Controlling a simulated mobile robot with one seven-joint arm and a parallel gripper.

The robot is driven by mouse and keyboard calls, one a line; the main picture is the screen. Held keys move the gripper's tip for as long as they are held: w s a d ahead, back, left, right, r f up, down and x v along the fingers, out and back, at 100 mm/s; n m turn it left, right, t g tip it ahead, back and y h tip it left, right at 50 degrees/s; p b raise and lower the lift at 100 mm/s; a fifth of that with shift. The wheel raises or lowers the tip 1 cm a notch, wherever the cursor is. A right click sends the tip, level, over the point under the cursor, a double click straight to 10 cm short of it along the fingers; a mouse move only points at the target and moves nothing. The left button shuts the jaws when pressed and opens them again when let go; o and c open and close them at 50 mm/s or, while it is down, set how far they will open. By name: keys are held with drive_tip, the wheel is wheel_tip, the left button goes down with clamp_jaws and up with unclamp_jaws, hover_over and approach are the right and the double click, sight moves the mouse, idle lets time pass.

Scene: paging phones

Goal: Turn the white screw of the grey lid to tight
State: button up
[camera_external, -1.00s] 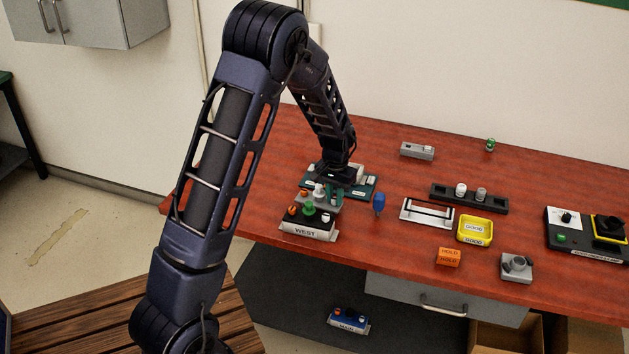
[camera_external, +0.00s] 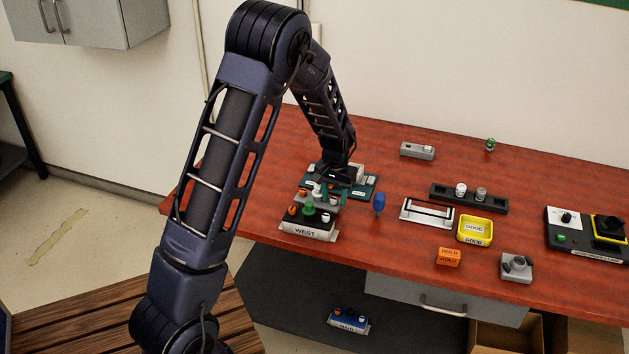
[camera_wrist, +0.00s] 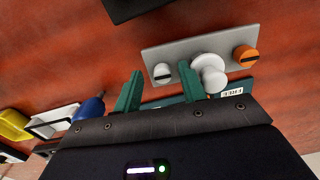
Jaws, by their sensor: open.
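The grey lid (camera_wrist: 190,52) shows in the wrist view as a flat plate. It carries a slotted white screw (camera_wrist: 162,73) at its left end, a pale knob (camera_wrist: 208,72) in the middle and an orange screw (camera_wrist: 246,56) at its right end. My gripper (camera_wrist: 160,70) is open, with one green finger on each side of the white screw in this view. I cannot tell whether the fingers touch it. The right finger overlaps the lid near the knob. In the external view the lid (camera_external: 322,201) is partly hidden by my gripper.
The black WEST box (camera_external: 305,231) stands in front of the lid. A blue-handled tool (camera_external: 379,203), a handled white frame (camera_external: 427,212) and a yellow GOOD tray (camera_external: 475,231) lie to the right. A dark rack (camera_external: 440,193) is behind them.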

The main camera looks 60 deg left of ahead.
sight(335, 199)
drive_tip(key=n, duration=1.4)
drive_tip(key=shift+n, duration=0.3)
drive_tip(key=shift+w+r+n, duration=0.1)
drive_tip(key=shift+r+n, duration=0.1)
drive_tip(key=shift+n, duration=0.2)
wheel_tip(335, 199, up, 11)
drive_tip(key=s+d+r+m, duration=0.2)
drive_tip(key=d+r+m, duration=0.1)
drive_tip(key=d, duration=0.3)
drive_tip(key=s+d+r+m+t+h, duration=0.1)
drive_tip(key=s+d+r+m, duration=0.2)
drive_tip(key=d+r, duration=0.2)
drive_tip(key=s+d+r+m+t, duration=0.1)
drive_tip(key=s+d+r+m, duration=0.1)
drive_tip(key=d, duration=0.5)
drive_tip(key=shift+s+d+r+m, duration=0.25)
drive_tip(key=shift+r+m, duration=0.65)
drive_tip(key=shift+r, duration=0.4)
